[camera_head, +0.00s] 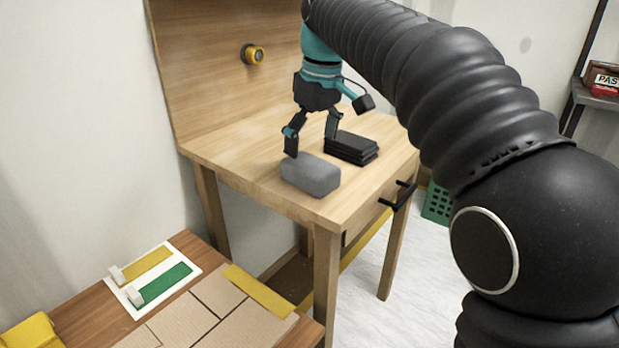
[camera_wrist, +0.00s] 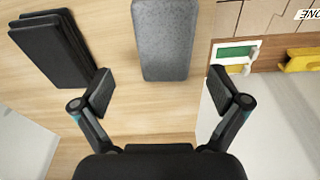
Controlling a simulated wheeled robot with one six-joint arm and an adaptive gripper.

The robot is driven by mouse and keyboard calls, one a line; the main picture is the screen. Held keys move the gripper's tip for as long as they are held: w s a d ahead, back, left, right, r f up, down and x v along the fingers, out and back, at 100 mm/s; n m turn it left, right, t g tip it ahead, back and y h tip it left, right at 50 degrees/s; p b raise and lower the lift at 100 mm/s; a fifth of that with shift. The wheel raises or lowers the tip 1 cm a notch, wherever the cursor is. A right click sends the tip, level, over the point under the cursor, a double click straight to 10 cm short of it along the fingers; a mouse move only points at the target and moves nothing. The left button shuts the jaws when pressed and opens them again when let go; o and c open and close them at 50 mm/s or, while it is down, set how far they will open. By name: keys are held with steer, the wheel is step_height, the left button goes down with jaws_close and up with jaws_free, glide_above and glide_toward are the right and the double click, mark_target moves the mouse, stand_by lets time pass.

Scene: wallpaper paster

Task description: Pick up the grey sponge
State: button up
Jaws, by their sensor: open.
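The grey sponge (camera_head: 311,175) is a rounded block lying near the front edge of the wooden table. In the wrist view the sponge (camera_wrist: 165,42) is at the top middle, its upper end cut off by the frame. My gripper (camera_head: 311,146) is open above the table, at the back side of the sponge in the head view. In the wrist view my gripper (camera_wrist: 165,88) has its two fingers spread wide, with bare wood between them. The sponge lies ahead of the fingertips, lined up with the gap. I cannot tell the exact height of the fingertips above the table.
A stack of black pads (camera_head: 351,148) lies right of the sponge; it also shows in the wrist view (camera_wrist: 50,45). A lower table (camera_head: 195,250) holds colour samples.

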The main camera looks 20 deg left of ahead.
mark_target(310, 163)
steer(key=shift+s+a+f+b, duration=0.15)
steer(key=shift+f+b, duration=0.2)
steer(key=shift+f, duration=1.1)
steer(key=shift+s+a+f+b, duration=0.1)
steer(key=shift+f+b, duration=0.25)
steer(key=shift+f, duration=1.05)
steer(key=shift+d, duration=0.1)
steer(key=c, duration=1.1)
